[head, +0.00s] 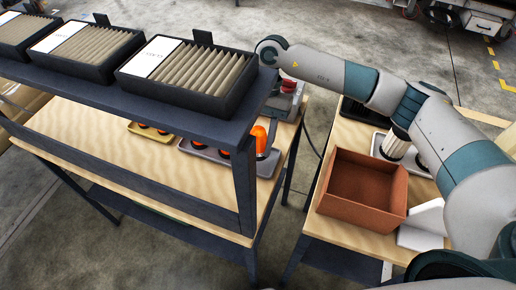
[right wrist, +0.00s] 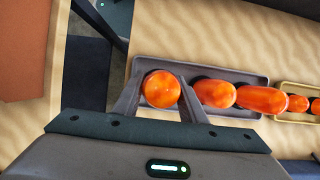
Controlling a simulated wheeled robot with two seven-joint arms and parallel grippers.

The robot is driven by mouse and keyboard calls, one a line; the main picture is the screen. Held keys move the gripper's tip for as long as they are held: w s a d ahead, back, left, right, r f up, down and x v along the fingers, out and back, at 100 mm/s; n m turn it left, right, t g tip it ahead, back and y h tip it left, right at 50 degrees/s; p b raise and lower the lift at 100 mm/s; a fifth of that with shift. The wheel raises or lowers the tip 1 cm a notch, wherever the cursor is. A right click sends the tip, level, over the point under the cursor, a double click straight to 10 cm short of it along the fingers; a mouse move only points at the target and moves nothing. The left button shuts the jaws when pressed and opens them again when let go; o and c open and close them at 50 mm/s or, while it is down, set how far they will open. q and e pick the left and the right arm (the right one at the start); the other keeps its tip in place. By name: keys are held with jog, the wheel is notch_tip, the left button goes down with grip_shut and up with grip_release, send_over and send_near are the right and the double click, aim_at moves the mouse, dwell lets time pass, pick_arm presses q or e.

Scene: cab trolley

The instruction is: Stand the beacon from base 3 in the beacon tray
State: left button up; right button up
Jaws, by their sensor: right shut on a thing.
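An orange beacon (right wrist: 161,88) stands between the fingers of my right gripper (right wrist: 160,92), which is shut on it. It sits at one end of a long grey tray (right wrist: 205,65); whether its foot touches the tray is hidden. Two more orange beacons (right wrist: 214,93) (right wrist: 262,98) stand in a row beside it in the same tray. In the head view the end beacon (head: 262,140) shows past the shelf post, at the right end of the grey tray (head: 267,166). No base number is readable. My left gripper is out of view.
A yellow tray (right wrist: 283,86) with smaller orange pieces lies beyond the grey tray. A dark shelf (head: 180,112) with filter boxes (head: 180,75) overhangs the bench. A brown open box (head: 360,185) and a white ribbed cylinder (head: 394,147) stand on the right table, across a gap.

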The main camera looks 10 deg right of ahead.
aim_at(258, 150)
jog(key=shift+s+f+p, duration=0.1)
jog(key=shift+f+p, duration=0.3)
jog(key=shift+f, duration=0.15)
jog(key=shift+f+p, duration=0.4)
jog(key=shift+f, duration=0.9)
jog(key=o, duration=1.2)
pick_arm(q)
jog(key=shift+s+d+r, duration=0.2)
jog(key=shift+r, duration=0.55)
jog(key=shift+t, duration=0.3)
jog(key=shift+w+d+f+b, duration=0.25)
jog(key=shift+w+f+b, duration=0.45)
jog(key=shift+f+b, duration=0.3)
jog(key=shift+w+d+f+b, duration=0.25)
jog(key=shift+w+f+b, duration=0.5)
jog(key=shift+b, duration=0.4)
pick_arm(e)
jog(key=shift+v, duration=6)
